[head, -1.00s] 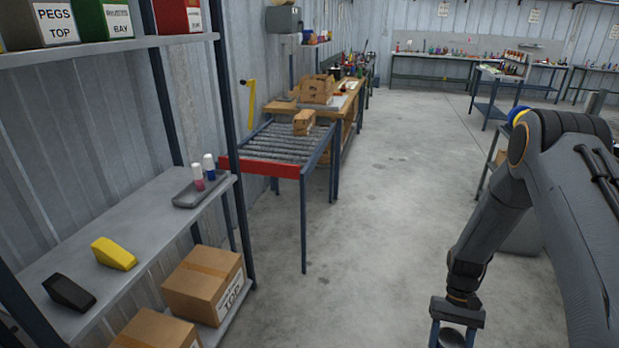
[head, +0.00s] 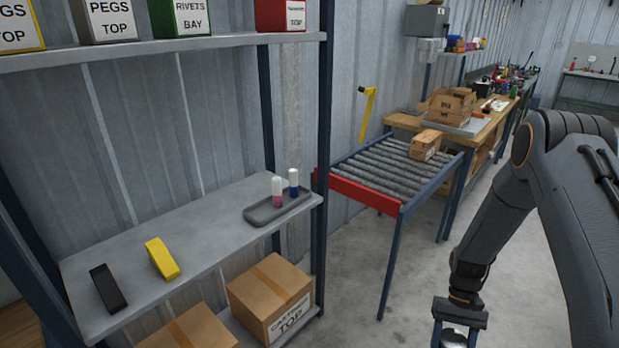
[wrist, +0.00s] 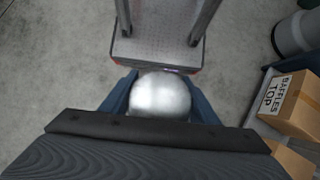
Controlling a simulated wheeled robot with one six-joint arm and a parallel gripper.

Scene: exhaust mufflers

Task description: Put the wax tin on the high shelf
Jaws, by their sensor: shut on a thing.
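In the wrist view a round, shiny silver tin (wrist: 158,94), which looks like the wax tin, sits between the blue fingers of my gripper (wrist: 160,98). My gripper is shut on it. In the head view my gripper (head: 458,340) is at the bottom edge, right of the shelf rack, and only the top of the tin shows there. The high shelf (head: 230,48) of the rack is at the upper left. It bears several labelled boxes, among them a green RIVETS BAY box (head: 180,17) and a red box (head: 281,14).
The middle shelf (head: 200,245) holds a black wedge (head: 107,288), a yellow wedge (head: 162,258) and a grey tray (head: 277,206) with two small bottles. Cardboard boxes (head: 270,297) stand below. A roller conveyor (head: 385,172) stands right of the rack. Open floor (head: 350,275) lies between.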

